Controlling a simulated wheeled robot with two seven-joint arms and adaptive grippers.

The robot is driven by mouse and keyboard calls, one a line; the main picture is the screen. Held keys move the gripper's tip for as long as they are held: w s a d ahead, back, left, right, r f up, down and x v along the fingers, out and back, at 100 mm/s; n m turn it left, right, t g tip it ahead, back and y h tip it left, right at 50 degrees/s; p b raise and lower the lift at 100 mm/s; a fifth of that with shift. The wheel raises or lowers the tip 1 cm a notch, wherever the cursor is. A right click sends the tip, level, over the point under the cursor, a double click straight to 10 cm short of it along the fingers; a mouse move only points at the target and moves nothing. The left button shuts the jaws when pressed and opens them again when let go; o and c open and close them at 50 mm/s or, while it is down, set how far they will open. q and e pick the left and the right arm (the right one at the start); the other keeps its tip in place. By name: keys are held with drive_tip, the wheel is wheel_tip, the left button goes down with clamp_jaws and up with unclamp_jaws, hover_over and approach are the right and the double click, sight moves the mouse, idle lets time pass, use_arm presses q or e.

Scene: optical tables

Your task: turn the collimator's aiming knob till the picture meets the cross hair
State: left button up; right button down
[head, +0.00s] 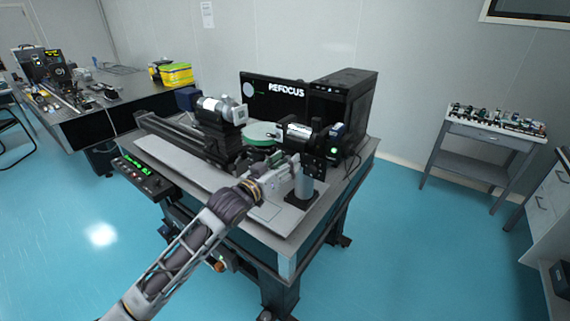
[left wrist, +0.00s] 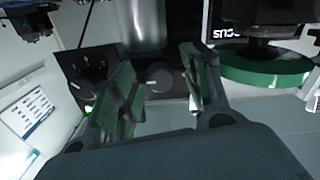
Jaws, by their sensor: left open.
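My left gripper (head: 283,176) reaches in from the lower left to the front of the collimator (head: 295,132). In the left wrist view, which looks upside down, its two fingers (left wrist: 157,92) are open. A round grey knob (left wrist: 160,76) shows between and beyond them on a dark plate (left wrist: 88,66); I cannot tell whether either finger touches it. The same dark plate (head: 314,167) shows beside the gripper in the head view. The monitor (head: 268,104) reads "REFOCUS" beside a pale round picture (head: 248,89); its cross hair is too small to make out. My right gripper is out of view.
A green disc (head: 262,133) and a second optical unit (head: 218,112) lie to the left. A black computer case (head: 343,96) stands behind. A control box with green digits (head: 143,176) sits at the table's left edge.

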use_arm(q)
drive_tip(key=c, duration=1.1)
drive_tip(key=shift+o, duration=0.2)
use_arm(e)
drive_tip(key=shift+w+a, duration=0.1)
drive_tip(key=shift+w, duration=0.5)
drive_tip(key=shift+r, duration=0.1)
use_arm(q)
drive_tip(key=m+p, duration=0.5)
drive_tip(key=m, duration=0.3)
drive_tip(key=shift+m, duration=0.4)
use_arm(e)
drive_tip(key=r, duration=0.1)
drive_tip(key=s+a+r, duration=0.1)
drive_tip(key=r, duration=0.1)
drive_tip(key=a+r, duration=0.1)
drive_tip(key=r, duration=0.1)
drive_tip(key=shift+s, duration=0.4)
